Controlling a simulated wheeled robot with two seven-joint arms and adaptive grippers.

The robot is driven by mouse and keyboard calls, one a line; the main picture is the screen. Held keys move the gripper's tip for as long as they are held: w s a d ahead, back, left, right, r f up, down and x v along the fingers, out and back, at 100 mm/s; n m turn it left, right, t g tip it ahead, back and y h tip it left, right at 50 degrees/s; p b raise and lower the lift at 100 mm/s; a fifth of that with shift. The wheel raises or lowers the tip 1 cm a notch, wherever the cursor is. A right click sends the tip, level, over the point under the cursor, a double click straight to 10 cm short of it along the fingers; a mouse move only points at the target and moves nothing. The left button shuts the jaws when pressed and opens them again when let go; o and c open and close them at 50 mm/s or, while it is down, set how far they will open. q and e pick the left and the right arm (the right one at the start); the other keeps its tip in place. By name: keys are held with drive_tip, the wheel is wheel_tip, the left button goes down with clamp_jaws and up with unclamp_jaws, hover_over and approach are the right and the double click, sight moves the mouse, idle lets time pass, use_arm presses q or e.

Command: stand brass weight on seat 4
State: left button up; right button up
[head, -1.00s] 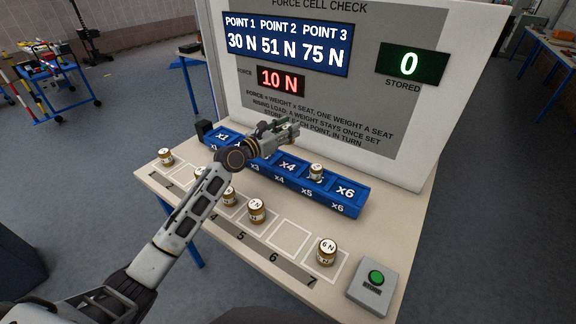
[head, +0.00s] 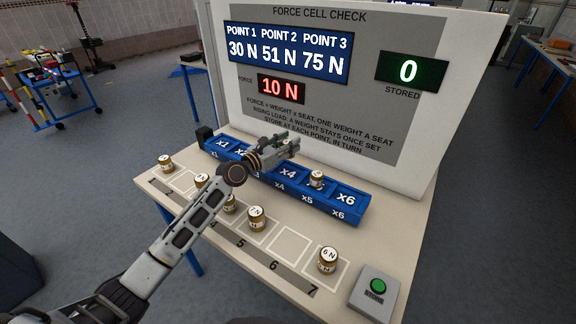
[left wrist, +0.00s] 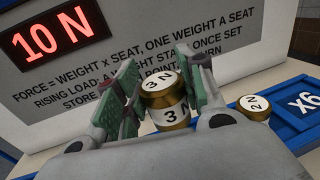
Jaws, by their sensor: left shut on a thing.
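My left gripper (head: 286,143) is shut on a brass weight (left wrist: 165,98) marked 3 N, which stands roughly upright between the pads in the left wrist view. In the head view the gripper is above the blue seat rail, near seat 4 (head: 288,174), marked x4, and the fingers largely hide the weight. Seat 4 looks empty. Another brass weight (head: 317,179), marked 2 N in the left wrist view (left wrist: 255,106), stands on seat 5, right of the gripper. My right gripper is not in view.
Several brass weights stand on numbered table squares, including one at square 1 (head: 166,163) and a 6 N weight (head: 328,259) at square 7. Square 6 (head: 289,242) is empty. A green store button (head: 378,286) is front right. The panel (head: 320,110) rises behind the rail; its force display (head: 281,89) reads 10 N.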

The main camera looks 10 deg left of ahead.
use_arm(q)
wheel_tip(320, 180, down, 4)
drive_tip(key=shift+r+b, duration=0.15)
drive_tip(key=shift+b, duration=0.5)
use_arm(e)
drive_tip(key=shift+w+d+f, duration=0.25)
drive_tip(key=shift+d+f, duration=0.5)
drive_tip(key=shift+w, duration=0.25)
